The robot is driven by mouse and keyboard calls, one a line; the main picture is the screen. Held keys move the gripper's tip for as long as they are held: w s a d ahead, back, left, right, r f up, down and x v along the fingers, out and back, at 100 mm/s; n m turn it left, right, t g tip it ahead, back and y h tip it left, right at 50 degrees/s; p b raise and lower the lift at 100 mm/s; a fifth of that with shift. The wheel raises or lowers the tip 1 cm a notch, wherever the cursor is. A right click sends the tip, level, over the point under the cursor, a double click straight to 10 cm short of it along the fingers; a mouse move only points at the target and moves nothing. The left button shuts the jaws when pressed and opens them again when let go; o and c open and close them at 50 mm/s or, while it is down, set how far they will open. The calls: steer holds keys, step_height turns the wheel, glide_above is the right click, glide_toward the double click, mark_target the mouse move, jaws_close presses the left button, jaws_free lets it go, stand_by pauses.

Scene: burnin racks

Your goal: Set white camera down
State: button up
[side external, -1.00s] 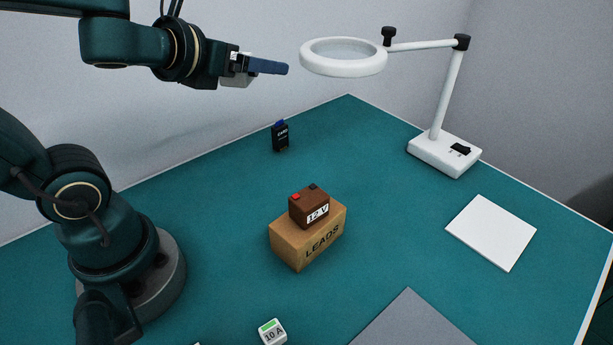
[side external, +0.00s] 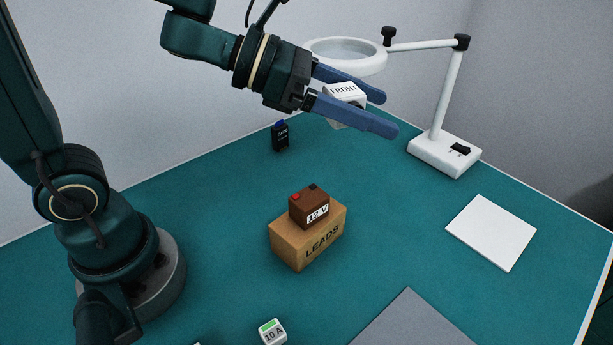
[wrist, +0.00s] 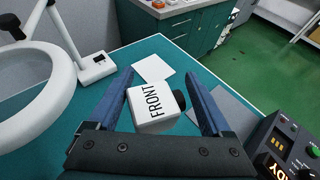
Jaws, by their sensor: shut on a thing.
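The white camera (side external: 345,91), a small white block marked FRONT, is held between the blue fingers of my gripper (side external: 385,115). It is up in the air above the back of the teal table, left of the magnifier lamp's post. In the wrist view the white camera (wrist: 153,110) sits between the fingers, with a dark round part on its right side. The near finger hides part of it in the side view. My gripper is shut on it.
A magnifier lamp (side external: 446,150) stands at the back right, its ring close behind my gripper. A brown 12 V block (side external: 309,207) sits on a LEADS box (side external: 290,245). A white square plate (side external: 491,233) and a grey mat (side external: 412,322) lie on the right. A dark device (wrist: 290,145) shows in the wrist view.

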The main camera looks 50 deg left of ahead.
steer(key=d+f+m+g+h, duration=0.2)
steer(key=d+m+g+h, duration=0.1)
steer(key=d+m+g, duration=0.3)
steer(key=m+g+y, duration=0.3)
steer(key=m+g, duration=1)
steer(key=g, duration=0.1)
glide_above(347, 342)
step_height(347, 342, down, 13)
steer(key=shift+r, duration=0.2)
steer(key=shift+n+h, duration=0.3)
steer(key=shift+f, duration=3.1)
steer(key=shift+f, duration=0.5)
steer(key=o, duration=1.2)
steer(key=shift+o, duration=0.2)
steer(key=shift+r, duration=0.1)
